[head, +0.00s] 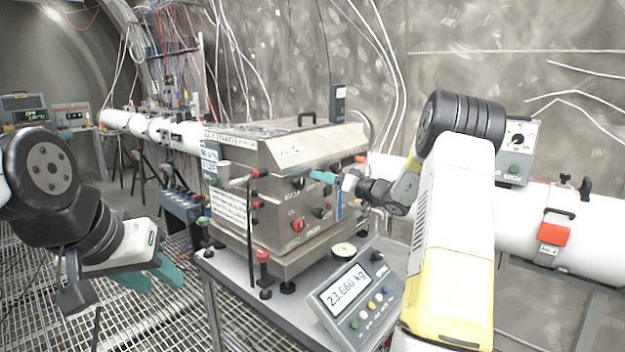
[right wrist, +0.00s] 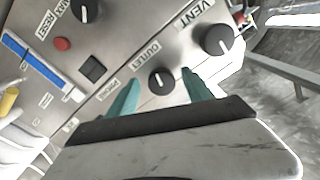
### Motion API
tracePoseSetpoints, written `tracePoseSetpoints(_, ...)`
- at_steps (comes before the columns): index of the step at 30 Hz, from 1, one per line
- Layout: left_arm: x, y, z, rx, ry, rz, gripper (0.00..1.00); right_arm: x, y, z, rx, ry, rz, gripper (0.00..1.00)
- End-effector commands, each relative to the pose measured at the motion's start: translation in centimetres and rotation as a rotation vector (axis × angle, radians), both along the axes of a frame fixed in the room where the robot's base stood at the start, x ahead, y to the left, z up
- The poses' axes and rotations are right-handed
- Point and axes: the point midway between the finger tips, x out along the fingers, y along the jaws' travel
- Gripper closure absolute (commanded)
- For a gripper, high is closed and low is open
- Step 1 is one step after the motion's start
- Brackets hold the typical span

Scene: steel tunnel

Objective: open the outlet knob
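The outlet knob (right wrist: 161,80) is a round black knob with a white pointer line, below its "OUTLET" label on the steel panel in the right wrist view. My right gripper (right wrist: 160,77) is open, with one teal finger on each side of the knob and visible gaps to both. I cannot tell how deep the fingertips are along it. In the head view my right gripper (head: 322,177) is at the right face of the steel machine (head: 262,200), and the outlet knob cannot be made out there. My left gripper (head: 160,275) hangs empty at the left, its teal fingers apart.
The larger vent knob (right wrist: 217,39) is close to the right fingertip. Another black knob (right wrist: 87,8), a red button (right wrist: 62,44) and a blue strip (right wrist: 18,47) share the panel. A scale display (head: 352,296) stands in front of the machine; a white pipe (head: 610,235) runs behind.

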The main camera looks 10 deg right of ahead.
Motion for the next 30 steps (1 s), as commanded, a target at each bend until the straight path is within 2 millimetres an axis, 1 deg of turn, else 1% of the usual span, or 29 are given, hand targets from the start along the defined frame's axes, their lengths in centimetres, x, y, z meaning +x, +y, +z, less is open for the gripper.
tracePoseSetpoints(8, 0.0, 0.0, 0.0, 0.000, 0.000, 0.000, 0.64, -0.1, -0.1, 0.1, 0.001, -0.002, 0.000, 0.41)
tracePoseSetpoints(11, 0.0, 0.0, 0.0, 0.000, 0.000, 0.000, 0.64, -0.9, -0.8, 0.1, 0.000, -0.002, -0.001, 0.41)
tracePoseSetpoints(18, 0.0, 0.0, 0.0, 0.000, 0.000, 0.000, 0.64, -4.2, -3.3, 0.1, 0.001, -0.001, -0.003, 0.41)
tracePoseSetpoints(21, 0.0, 0.0, 0.0, 0.000, 0.000, 0.000, 0.64, -5.2, -4.2, 0.1, 0.000, -0.002, -0.002, 0.41)
tracePoseSetpoints(25, 0.0, 0.0, 0.0, 0.000, 0.000, 0.000, 0.64, -6.0, -4.7, 0.0, 0.001, -0.001, 0.000, 0.41)
tracePoseSetpoints(30, 0.0, 0.0, 0.0, 0.000, 0.000, 0.000, 0.64, -6.2, -4.8, 0.0, 0.000, 0.000, 0.001, 0.41)
